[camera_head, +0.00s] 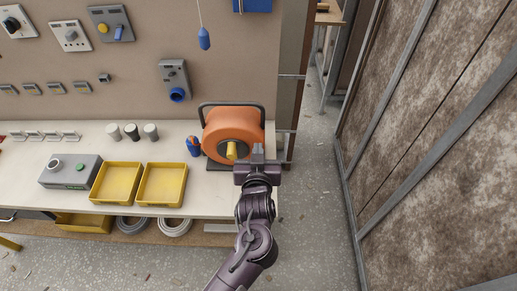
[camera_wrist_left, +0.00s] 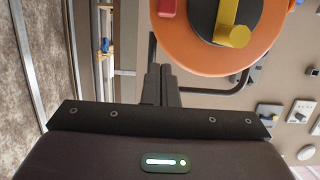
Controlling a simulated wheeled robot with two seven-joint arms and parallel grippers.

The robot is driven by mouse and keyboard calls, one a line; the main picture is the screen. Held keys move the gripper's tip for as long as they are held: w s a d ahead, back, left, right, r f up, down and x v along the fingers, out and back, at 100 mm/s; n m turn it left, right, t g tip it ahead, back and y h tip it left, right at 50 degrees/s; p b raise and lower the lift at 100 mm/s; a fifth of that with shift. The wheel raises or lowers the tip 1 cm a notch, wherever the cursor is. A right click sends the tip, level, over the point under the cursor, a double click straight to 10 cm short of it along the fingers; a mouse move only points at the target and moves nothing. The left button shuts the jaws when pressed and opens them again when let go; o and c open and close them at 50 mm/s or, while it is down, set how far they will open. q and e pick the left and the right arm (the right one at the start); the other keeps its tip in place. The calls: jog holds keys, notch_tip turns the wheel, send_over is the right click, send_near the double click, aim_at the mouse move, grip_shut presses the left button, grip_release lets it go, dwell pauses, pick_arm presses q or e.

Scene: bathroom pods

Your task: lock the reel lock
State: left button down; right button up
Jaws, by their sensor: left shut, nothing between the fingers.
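An orange reel (camera_head: 232,128) with a dark carrying frame stands at the right end of the workbench. It also shows in the left wrist view (camera_wrist_left: 185,48), with a dark hub and a yellow crank handle (camera_wrist_left: 236,36). A small red piece (camera_wrist_left: 167,8) sits on the reel's face at the top edge of that view; it may be the reel lock, and its setting cannot be told. My left gripper (camera_head: 257,153) is shut and empty in front of the reel's lower right side. Its fingertips (camera_wrist_left: 159,70) point towards the reel's rim. My right gripper is not in view.
Two yellow trays (camera_head: 164,203), a grey box (camera_head: 70,184) and several small cups stand on the bench (camera_head: 213,211) to the left. A blue bottle (camera_head: 193,146) stands close beside the reel. Open floor (camera_head: 320,225) lies right of the bench.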

pick_arm(q)
jog(key=b+v, duration=0.1)
jog(key=v, duration=0.6)
jog(key=shift+b, duration=0.4)
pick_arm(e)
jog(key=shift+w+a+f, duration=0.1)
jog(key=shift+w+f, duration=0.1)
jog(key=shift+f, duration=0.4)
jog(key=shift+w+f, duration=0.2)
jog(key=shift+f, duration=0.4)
pick_arm(q)
jog(key=shift+s+a, duration=0.1)
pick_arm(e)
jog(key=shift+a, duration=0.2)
